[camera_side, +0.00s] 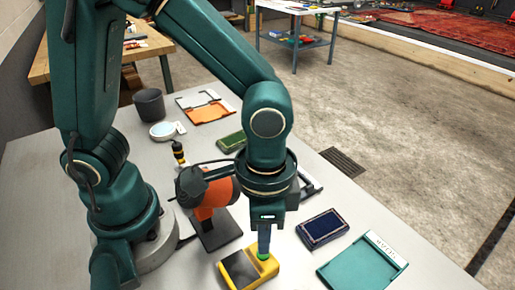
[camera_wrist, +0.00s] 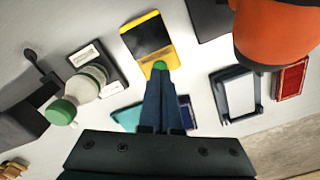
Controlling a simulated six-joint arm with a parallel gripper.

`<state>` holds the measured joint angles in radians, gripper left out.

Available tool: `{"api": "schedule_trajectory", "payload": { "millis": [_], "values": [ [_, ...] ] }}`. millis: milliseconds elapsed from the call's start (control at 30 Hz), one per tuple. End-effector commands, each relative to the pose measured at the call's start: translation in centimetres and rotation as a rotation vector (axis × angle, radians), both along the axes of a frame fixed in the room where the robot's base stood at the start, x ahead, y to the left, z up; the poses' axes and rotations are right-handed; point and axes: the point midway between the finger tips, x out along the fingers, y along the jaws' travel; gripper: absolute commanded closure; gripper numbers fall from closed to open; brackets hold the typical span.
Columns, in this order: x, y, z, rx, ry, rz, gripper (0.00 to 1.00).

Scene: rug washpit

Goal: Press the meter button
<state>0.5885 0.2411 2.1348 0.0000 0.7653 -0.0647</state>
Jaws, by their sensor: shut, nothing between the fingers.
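The yellow meter (camera_side: 236,269) lies flat near the front of the grey table, with a dark screen and a round green button (camera_side: 263,257) at one end. In the wrist view the meter (camera_wrist: 166,28) is at top centre, with its green button (camera_wrist: 159,65) at the edge nearest me. My gripper (camera_side: 264,250) points down at the button, fingers together and empty. In the wrist view the gripper tips (camera_wrist: 158,73) overlap the button's near edge. I cannot tell whether they touch it or whether it is pressed down.
An orange and black drill (camera_side: 192,187) stands close behind the meter. A dark blue device (camera_side: 322,228) and a teal tray (camera_side: 355,268) lie to the right. A green-capped bottle (camera_wrist: 92,80) shows left in the wrist view. Bare table lies between the meter and teal tray.

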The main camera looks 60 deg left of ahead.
Motion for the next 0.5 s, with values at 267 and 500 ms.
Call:
{"api": "schedule_trajectory", "payload": {
  "millis": [267,500],
  "values": [
    [0.0,0.0,-0.43,0.001,0.001,0.0,1.0],
    [-0.01,0.0,-0.77,0.001,0.001,0.0,1.0]
  ]
}}
